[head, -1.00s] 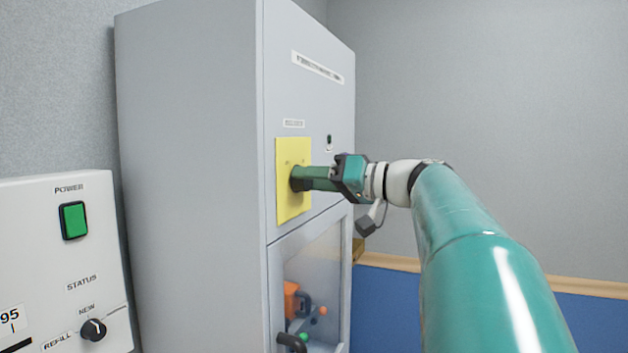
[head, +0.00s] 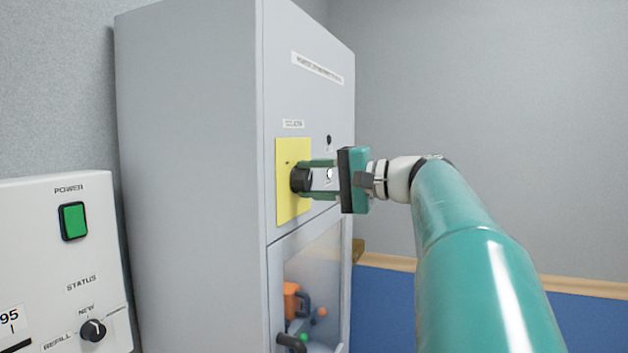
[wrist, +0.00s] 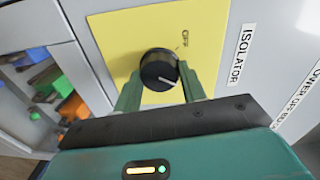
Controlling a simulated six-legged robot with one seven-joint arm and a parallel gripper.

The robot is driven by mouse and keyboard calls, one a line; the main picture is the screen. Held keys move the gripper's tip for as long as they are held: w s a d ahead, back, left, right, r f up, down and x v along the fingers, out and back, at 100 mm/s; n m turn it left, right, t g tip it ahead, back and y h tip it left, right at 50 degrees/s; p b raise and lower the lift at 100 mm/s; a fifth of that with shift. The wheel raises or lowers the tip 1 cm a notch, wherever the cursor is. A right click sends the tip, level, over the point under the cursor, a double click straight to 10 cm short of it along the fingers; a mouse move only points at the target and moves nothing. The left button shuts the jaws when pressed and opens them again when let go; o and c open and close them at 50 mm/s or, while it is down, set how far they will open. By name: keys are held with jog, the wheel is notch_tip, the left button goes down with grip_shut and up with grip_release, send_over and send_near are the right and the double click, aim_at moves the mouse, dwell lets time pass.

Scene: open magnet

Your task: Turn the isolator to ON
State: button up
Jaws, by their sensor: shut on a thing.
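The isolator is a round black knob (wrist: 159,70) on a yellow plate (head: 293,208) on the front of a tall grey cabinet. In the wrist view the knob has a white pointer line, and the word OFF shows beside it on the plate, with the label ISOLATOR next to the plate. The pointer line does not aim at OFF; the ON mark cannot be made out. My gripper (head: 303,179) is shut on the knob, with one green finger on each side of it.
A white panel (head: 50,270) with a green power switch (head: 73,221) and a small black selector (head: 93,330) stands at the left. Below the plate, a clear cabinet window (head: 318,270) shows orange and green items. Open room lies to the right.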

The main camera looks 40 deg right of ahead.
jog(key=shift+s+d+m, duration=0.1)
jog(key=shift+m, duration=1.4)
jog(key=o, duration=1)
jog(key=v, duration=1.3)
jog(key=shift+s+d, duration=0.2)
jog(key=shift+s, duration=0.1)
